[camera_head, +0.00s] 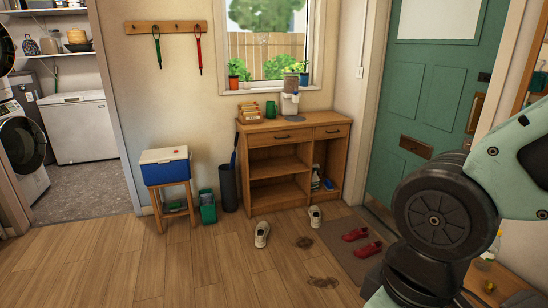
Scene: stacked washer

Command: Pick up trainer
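A pale trainer (262,234) with a dark opening lies on the wooden floor in front of the wooden cabinet. A second similar pale trainer (315,216) lies to its right, close to the cabinet's front right corner. The two are apart, and nothing covers them. My arm's pale green and black links fill the right side of the picture. My gripper is out of view, so I cannot see its fingers or whether it holds anything.
The cabinet (292,135) stands against the wall below the window. Red shoes (362,242) lie on a doormat (342,235) by the green door (425,110). Dark muddy patches (323,282) mark the floor. A stool (173,200) bears a blue cooler. Floor at front left is clear.

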